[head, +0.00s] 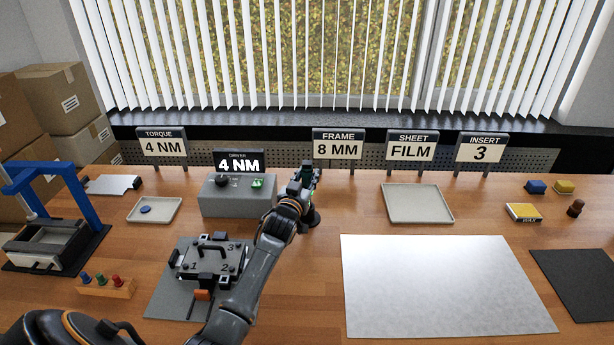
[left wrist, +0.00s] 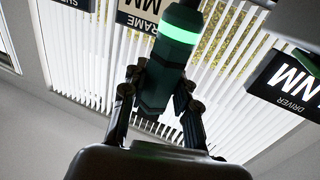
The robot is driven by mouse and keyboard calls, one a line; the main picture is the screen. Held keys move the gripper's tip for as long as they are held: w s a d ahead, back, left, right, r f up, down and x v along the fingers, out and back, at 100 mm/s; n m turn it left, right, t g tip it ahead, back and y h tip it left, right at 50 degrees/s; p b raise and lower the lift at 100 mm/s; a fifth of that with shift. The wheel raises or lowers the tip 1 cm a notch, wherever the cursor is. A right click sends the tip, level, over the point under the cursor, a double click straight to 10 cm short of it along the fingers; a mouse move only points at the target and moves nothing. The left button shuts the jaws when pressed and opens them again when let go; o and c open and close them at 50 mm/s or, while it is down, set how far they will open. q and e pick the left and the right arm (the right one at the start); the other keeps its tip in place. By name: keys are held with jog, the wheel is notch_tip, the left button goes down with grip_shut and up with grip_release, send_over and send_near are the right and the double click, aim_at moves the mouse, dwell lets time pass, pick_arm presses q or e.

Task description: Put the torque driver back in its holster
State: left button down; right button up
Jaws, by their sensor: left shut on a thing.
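My left gripper (head: 302,192) is above the table, right of the grey driver box, and is shut on the torque driver. The torque driver (head: 307,172) is dark green and shows only in part beyond the fingers in the head view. In the left wrist view the driver (left wrist: 169,62) stands between the two fingers (left wrist: 158,112), with a glowing green ring near its upper end. A dark round base (head: 311,218) shows just behind and below the gripper; it may be the holster, but my gripper hides most of it. I cannot tell whether the driver touches it.
The grey box (head: 235,202) with the "4 NM" driver display (head: 238,162) stands left of my gripper. A plate fixture (head: 210,262) sits in front of it. A beige tray (head: 418,218) and a white sheet (head: 440,285) lie to the right. A blue press (head: 50,215) stands far left.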

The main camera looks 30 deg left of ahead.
aim_at(307, 186)
pick_arm(q)
jog(key=shift+f+b, duration=1.2)
jog(key=shift+f, duration=0.4)
jog(key=c, duration=0.9)
grip_release()
jog(key=shift+c, duration=0.2)
jog(key=shift+f, duration=0.15)
jog(key=v, duration=1.2)
jog(key=shift+r, duration=0.2)
